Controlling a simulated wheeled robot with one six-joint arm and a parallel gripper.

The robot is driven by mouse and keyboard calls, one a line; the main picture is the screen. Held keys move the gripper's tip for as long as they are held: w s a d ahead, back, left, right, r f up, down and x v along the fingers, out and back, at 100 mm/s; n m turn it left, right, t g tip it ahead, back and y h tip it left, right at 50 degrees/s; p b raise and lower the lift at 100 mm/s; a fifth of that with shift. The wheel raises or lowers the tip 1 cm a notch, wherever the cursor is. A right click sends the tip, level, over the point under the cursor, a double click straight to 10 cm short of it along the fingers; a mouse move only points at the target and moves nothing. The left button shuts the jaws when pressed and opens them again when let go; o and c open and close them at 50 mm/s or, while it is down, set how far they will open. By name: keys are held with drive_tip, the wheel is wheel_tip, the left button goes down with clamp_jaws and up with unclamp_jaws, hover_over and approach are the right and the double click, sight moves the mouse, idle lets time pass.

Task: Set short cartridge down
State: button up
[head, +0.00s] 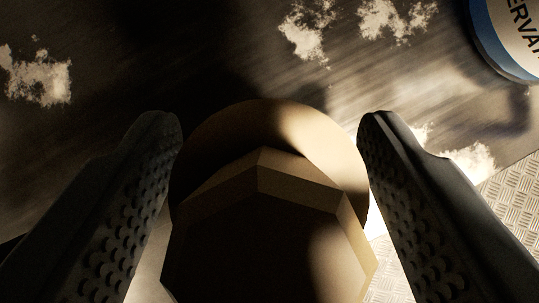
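The short cartridge (262,231) is a tan, many-sided body with a wider round end (235,128) beyond it. It fills the lower middle of the head view. My gripper (268,125) has one dark, studded finger on each side of the cartridge. Both fingers lie close against the sides of the round end and appear shut on it. Narrow gaps show between the fingers and the nearer, many-sided part. The cartridge's far face is hidden, so I cannot tell whether it touches the surface beyond.
A dark, streaked surface (110,70) with pale worn patches lies beyond. A round blue-rimmed item (508,38) with a white, partly lettered face sits at the upper right. Light tread plate (512,195) shows at the right edge. The upper left holds no objects.

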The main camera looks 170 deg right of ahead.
idle(0.3)
drive_tip(key=shift+r, duration=0.15)
drive_tip(key=v, duration=1.2)
idle(0.4)
